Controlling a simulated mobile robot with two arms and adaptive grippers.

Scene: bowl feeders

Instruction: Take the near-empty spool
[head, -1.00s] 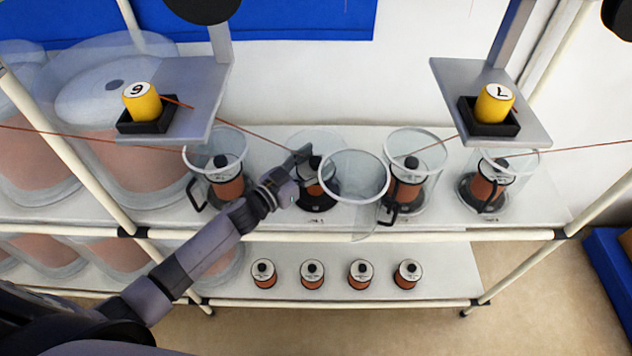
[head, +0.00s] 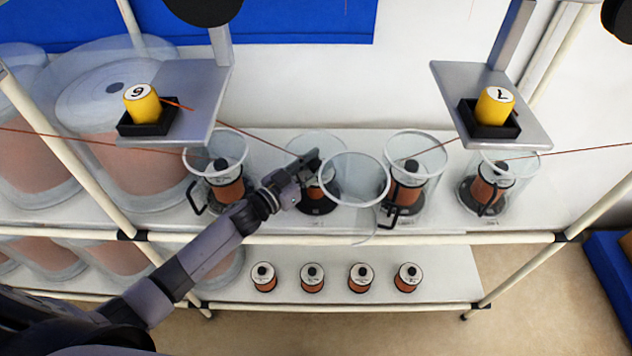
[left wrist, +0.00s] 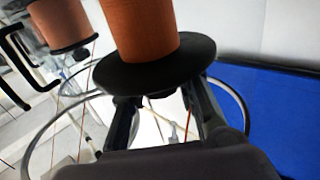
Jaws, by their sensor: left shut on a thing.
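The near-empty spool (head: 318,192), with a thin copper winding, stands upright on a dark base in the second bowl feeder from the left. My left gripper (head: 311,163) reaches over this feeder and is shut on the spool at its top; the exact grip is partly hidden by the fingers. In the left wrist view, a copper-wound spool with a black flange (left wrist: 155,68) fills the top, with the fingers (left wrist: 170,115) on both sides below it. My right gripper is not in view.
A clear bowl (head: 356,170) tilts open just right of the gripper. Other feeders with spools (head: 228,188) stand to the left and right. Several full spools (head: 312,277) line the lower shelf. Thin copper wires cross over the shelf.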

